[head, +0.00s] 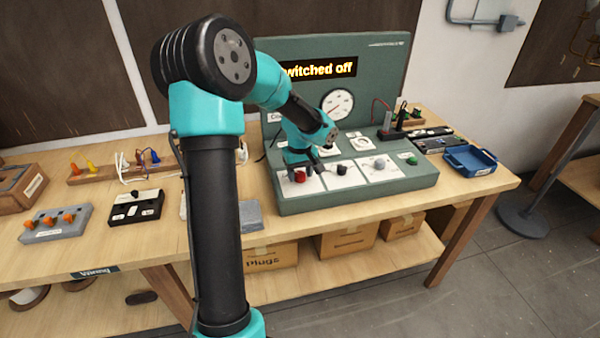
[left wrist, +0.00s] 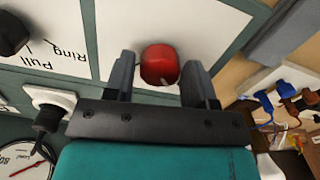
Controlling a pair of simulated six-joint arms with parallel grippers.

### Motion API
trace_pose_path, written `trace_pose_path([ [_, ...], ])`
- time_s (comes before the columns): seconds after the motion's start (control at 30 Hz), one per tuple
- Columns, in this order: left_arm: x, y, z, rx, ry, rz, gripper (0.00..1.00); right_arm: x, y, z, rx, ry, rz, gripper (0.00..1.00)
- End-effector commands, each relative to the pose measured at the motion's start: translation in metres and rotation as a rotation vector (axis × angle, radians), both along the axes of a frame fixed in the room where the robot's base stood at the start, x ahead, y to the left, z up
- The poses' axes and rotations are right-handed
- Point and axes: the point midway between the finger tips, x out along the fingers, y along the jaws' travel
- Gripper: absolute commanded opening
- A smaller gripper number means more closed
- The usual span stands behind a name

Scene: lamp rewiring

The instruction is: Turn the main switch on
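A red knob (head: 300,176), which appears to be the main switch, sits on a white plate at the left of the green console's sloped front. My left gripper (head: 301,160) is over it, pointing down. In the left wrist view the red knob (left wrist: 160,65) lies between the two spread fingers (left wrist: 158,80), with little room at its sides; I cannot tell whether they touch it. A pale mark shows on the knob's face. The console's display (head: 320,69) reads "witched off", its start hidden by my arm. My right gripper is not in view.
A black knob (head: 342,169), a grey knob (head: 380,163) and a green button (head: 411,159) sit right of the red knob. A round gauge (head: 337,104) stands behind. A blue tray (head: 470,159) lies at the right, wiring boards (head: 56,223) at the left.

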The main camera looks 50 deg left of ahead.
Motion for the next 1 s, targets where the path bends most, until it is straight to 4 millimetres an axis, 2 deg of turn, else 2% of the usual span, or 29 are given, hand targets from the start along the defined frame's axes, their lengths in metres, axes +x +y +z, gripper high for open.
trace_pose_path([
  [0.03,0.0000,0.0001,0.0001,0.000,0.000,0.000,0.46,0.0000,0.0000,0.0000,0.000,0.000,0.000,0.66],
  [0.37,0.0000,0.0001,0.0003,0.000,0.000,0.000,0.16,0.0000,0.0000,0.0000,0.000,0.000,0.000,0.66],
  [0.67,0.0000,0.0001,0.0004,0.000,0.000,-0.026,0.16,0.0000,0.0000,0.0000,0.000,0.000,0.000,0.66],
  [1.0,0.0000,0.0002,0.0005,0.001,0.000,-0.189,0.16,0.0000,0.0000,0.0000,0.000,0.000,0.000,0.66],
])
